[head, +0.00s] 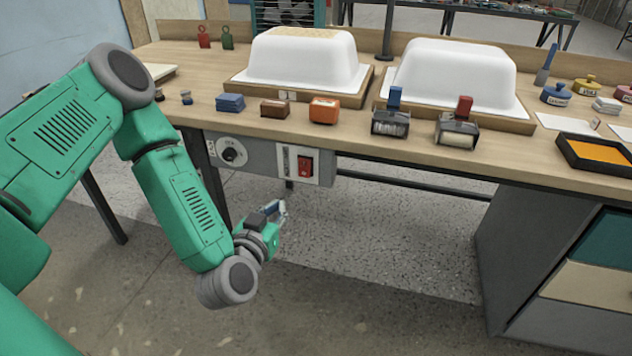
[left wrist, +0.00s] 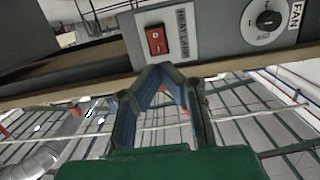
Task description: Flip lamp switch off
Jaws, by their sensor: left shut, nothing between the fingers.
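The lamp switch is a red rocker (head: 305,167) on a grey control box under the bench's front edge. In the left wrist view the red rocker (left wrist: 156,40) sits on a white plate labelled HEAT LAMP (left wrist: 184,34). I cannot tell which way it is pressed. My left gripper (head: 277,209) is below and a little left of the switch, in front of the bench. In the left wrist view its fingertips (left wrist: 162,70) meet just below the plate, apart from the rocker as far as I can see. It is shut and empty. My right gripper is not in view.
A fan knob (head: 232,152) sits left of the switch on the same box. The bench top (head: 350,140) overhangs above and holds white tub shells (head: 305,55), stampers (head: 390,120) and small blocks. A drawer cabinet (head: 540,240) stands right. Floor space below the box is open.

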